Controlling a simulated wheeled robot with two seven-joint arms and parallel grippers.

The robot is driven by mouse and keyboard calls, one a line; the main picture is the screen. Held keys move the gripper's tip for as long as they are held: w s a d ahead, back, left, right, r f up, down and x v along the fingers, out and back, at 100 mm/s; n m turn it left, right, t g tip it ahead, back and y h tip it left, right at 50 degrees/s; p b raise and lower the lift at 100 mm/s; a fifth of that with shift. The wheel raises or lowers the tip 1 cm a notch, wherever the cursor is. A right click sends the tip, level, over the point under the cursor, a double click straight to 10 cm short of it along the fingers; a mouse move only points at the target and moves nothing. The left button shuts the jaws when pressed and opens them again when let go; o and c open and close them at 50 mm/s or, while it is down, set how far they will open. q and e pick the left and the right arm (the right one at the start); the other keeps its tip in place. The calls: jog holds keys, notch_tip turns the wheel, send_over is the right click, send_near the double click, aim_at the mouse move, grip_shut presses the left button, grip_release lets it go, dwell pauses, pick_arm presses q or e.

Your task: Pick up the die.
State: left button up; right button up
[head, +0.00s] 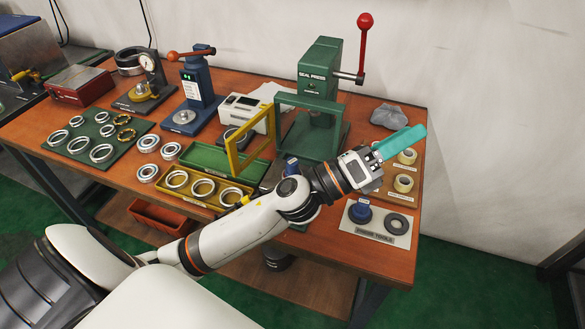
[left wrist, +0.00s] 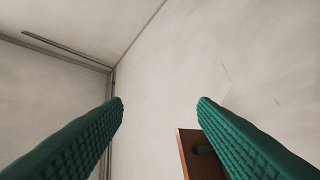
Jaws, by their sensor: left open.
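My left gripper (head: 402,143) has teal fingers and reaches over the right end of the bench, pointing right toward the wall. In the left wrist view its two ribbed fingers (left wrist: 160,101) stand apart with nothing between them. On a pale labelled plate (head: 376,237) at the front right lie a dark grey ring (head: 396,224) and a blue-topped round tool (head: 361,211). One of these may be the die; I cannot tell which from the label. Both are in front of and below the gripper, apart from it. My right gripper is not in view.
A green seal press (head: 320,85) with a red-knobbed lever stands behind my left arm. Yellowish rolls (head: 404,183) sit on a board at the right. The wall is close behind.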

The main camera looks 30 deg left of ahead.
pick_arm(q)
jog(key=s+d+m+g+h, duration=0.3)
jog(key=d+m+g+h, duration=0.25)
jog(key=m+g, duration=0.85)
jog(key=m+g+y, duration=0.3)
jog(key=m+y, duration=1.5)
jog(key=y, duration=0.3)
send_near(292, 161)
notch_tip(292, 161, down, 4)
jog(key=shift+r+p, duration=0.1)
jog(key=shift+p, duration=0.3)
jog(key=f, duration=0.2)
jog(key=f+p, duration=0.1)
jog(key=f, duration=0.1)
jog(key=w+a+f, duration=0.1)
jog(key=f, duration=0.1)
jog(key=shift+w+f, duration=0.1)
jog(key=shift+f, duration=0.1)
